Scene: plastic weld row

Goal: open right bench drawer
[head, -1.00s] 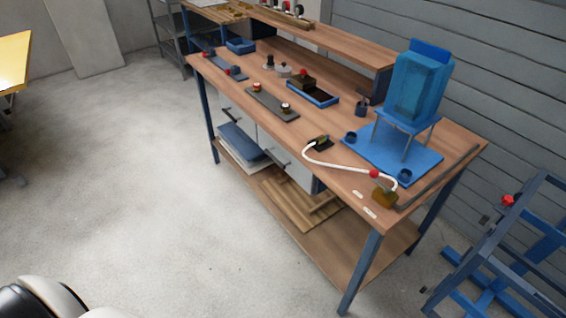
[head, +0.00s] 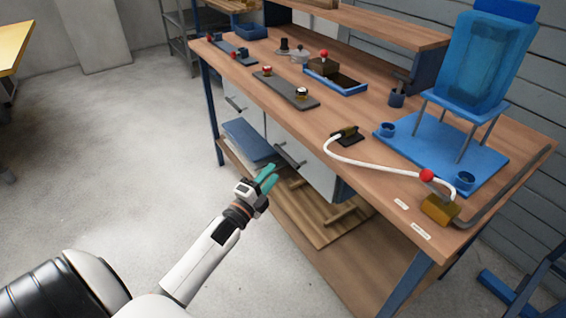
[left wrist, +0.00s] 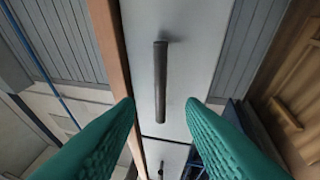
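The right bench drawer (head: 314,167) is a pale grey front under the bench top, and it looks closed. Its dark bar handle (head: 290,155) shows just beyond my left gripper (head: 269,175) in the head view. In the left wrist view the handle (left wrist: 160,82) lies ahead, between the two green fingers of the left gripper (left wrist: 163,112) and apart from both. The left gripper is open and empty. My right gripper is in neither view.
The left drawer's handle (head: 236,104) is further along the bench. A blue bin (head: 247,139) and wooden boards (head: 315,215) lie on the lower shelf. The bench top (head: 235,80) overhangs the drawers. Open floor (head: 120,170) lies left.

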